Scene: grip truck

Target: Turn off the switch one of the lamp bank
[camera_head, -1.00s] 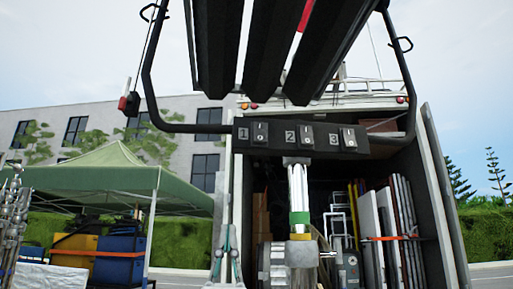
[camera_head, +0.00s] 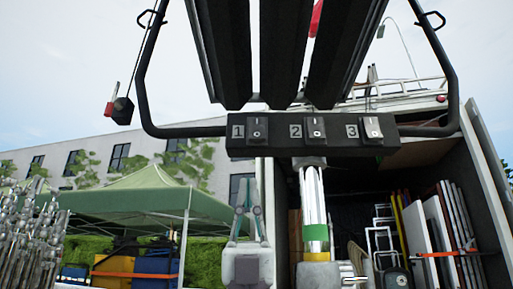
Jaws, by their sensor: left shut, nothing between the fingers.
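The lamp bank's black switch bar (camera_head: 285,148) spans the upper middle, below dark lamp panels (camera_head: 286,50). It carries three rocker switches beside the numbers 1, 2 and 3. Switch one (camera_head: 257,128) is at the left, switch two (camera_head: 315,128) in the middle and switch three (camera_head: 372,128) at the right. Switch three shows a paler face than switch one; I cannot tell on or off surely. My left gripper (camera_head: 248,212) points up below switch one, a little to its left in the picture, shut and empty, apart from the bar. My right gripper is not in view.
A chrome stand (camera_head: 313,205) with a green band rises under the bar, right of my left gripper. Behind are an open truck (camera_head: 478,180) with stored boards and a green canopy (camera_head: 140,195). Metal stands (camera_head: 28,235) cluster at the left. The bar's front looks clear.

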